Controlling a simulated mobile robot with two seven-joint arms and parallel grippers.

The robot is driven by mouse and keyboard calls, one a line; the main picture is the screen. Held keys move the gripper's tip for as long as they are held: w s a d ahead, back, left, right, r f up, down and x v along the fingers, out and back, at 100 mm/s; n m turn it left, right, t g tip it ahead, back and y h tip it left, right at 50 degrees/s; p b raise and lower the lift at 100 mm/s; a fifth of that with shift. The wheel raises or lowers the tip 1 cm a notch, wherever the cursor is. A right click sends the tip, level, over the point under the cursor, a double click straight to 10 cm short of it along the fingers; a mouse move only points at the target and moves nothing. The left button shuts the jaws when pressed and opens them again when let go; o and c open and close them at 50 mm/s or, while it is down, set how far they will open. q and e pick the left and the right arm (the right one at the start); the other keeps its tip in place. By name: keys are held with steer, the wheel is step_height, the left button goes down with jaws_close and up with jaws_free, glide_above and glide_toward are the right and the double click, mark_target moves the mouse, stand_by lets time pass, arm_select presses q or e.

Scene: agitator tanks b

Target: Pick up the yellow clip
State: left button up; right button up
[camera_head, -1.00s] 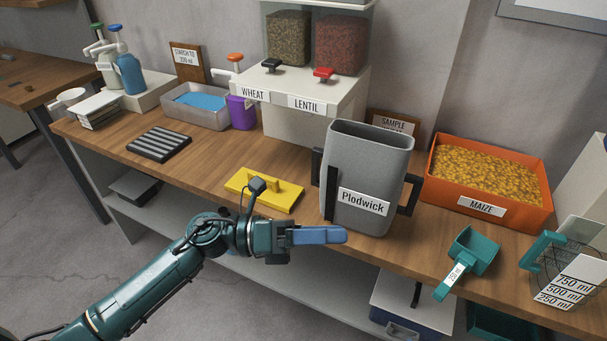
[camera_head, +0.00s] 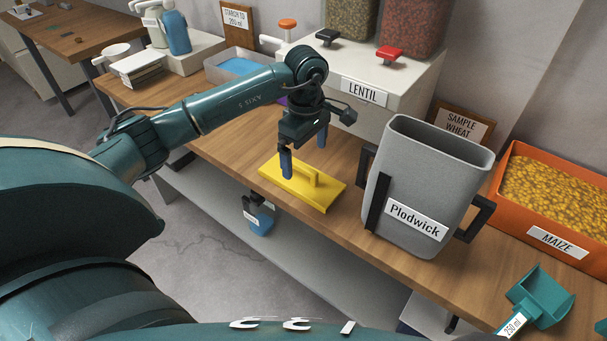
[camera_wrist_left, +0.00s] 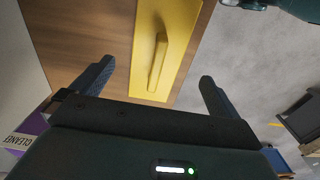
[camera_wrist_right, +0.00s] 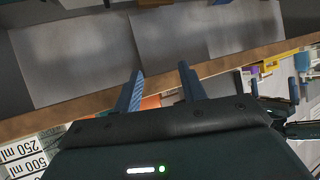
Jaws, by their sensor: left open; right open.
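The yellow clip (camera_head: 329,193) is a flat plate with a raised bar handle and lies on the wooden table near its front edge. My left gripper (camera_head: 304,161) is open over it, fingers pointing down. In the left wrist view the clip (camera_wrist_left: 183,25) lies ahead, its handle lined up between my open fingers (camera_wrist_left: 157,72); I see no contact with the handle. My right gripper (camera_wrist_right: 160,72) is open and empty in the right wrist view. I cannot make it out clearly in the head view.
A grey Plodwick container (camera_head: 423,178) stands close right of the clip. The white Lentil dispenser (camera_head: 400,95) stands behind. An orange maize box (camera_head: 540,238) and a teal scoop (camera_head: 542,297) are at the right. Bare table (camera_head: 240,138) lies left of the clip.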

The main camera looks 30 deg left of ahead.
mark_target(307, 169)
arm_select(q)
steer(key=f, duration=0.3)
steer(key=f+p, duration=0.1)
steer(key=f, duration=0.3)
steer(key=shift+w+d+f, duration=0.1)
steer(key=shift+w+d, duration=0.05)
steer(key=shift+d, duration=0.05)
steer(key=shift+c, duration=0.3)
steer(key=c, duration=0.9)
steer(key=shift+r+b, duration=0.45)
steer(key=shift+r, duration=4.6)
